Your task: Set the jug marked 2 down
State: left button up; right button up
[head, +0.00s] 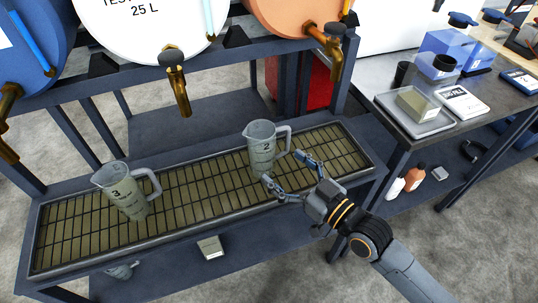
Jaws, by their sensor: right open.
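The jug marked 2 (262,150) is a clear grey measuring jug with a handle on its right side. It stands upright on the slatted drip tray (195,198), under the barrels. My right gripper (287,172) is open, with its fingers spread at the jug's lower right. One finger is near the jug's base and the other is just below the handle; I cannot tell whether either touches it. My left gripper is not in view.
A jug marked 3 (125,190) stands on the tray's left part. Brass taps (176,80) hang from the barrels above. The tray between the jugs is clear.

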jog(key=shift+v, duration=1.95)
